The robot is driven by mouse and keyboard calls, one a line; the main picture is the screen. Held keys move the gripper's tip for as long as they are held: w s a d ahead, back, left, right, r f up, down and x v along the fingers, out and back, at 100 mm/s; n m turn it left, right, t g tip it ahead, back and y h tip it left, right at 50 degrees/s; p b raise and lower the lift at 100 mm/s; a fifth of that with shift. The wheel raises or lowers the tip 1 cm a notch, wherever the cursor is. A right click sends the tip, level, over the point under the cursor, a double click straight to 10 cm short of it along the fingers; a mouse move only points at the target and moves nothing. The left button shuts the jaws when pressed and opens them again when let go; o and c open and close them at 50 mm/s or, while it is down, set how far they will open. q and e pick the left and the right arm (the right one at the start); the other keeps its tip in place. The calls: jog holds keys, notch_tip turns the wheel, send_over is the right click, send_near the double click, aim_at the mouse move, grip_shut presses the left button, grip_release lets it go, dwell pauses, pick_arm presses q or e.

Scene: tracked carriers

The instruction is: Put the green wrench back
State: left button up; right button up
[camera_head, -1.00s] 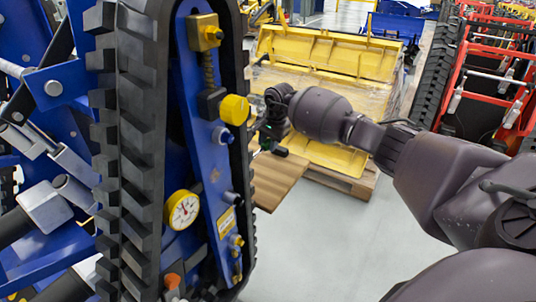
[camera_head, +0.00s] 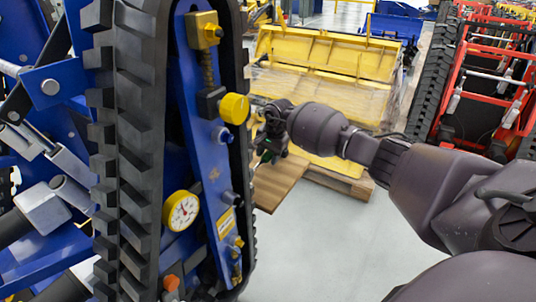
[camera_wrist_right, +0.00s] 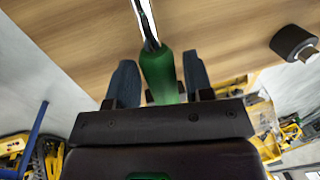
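The green wrench (camera_wrist_right: 160,78) has a green handle and a bright metal shaft running up and out of the top of the right wrist view. In the head view my right gripper (camera_head: 266,156) is small and partly hidden, beside the blue tracked carrier's edge, above a wooden board (camera_head: 280,182). My left gripper is not in view.
A blue carrier (camera_head: 205,150) with a black rubber track (camera_head: 140,150), yellow knob (camera_head: 234,108) and round gauge (camera_head: 181,210) stands close at left. A black cylinder (camera_wrist_right: 292,42) shows in the wrist view. Yellow parts on a pallet (camera_head: 325,55) stand behind. Grey floor (camera_head: 320,240) is clear.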

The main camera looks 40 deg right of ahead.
jog(key=shift+o, duration=0.6)
jog(key=shift+r, duration=0.1)
jog(key=shift+r, duration=0.2)
jog(key=p+v, duration=0.1)
jog(key=v, duration=1)
jog(key=shift+s+r, duration=0.15)
jog(key=shift+r, duration=0.2)
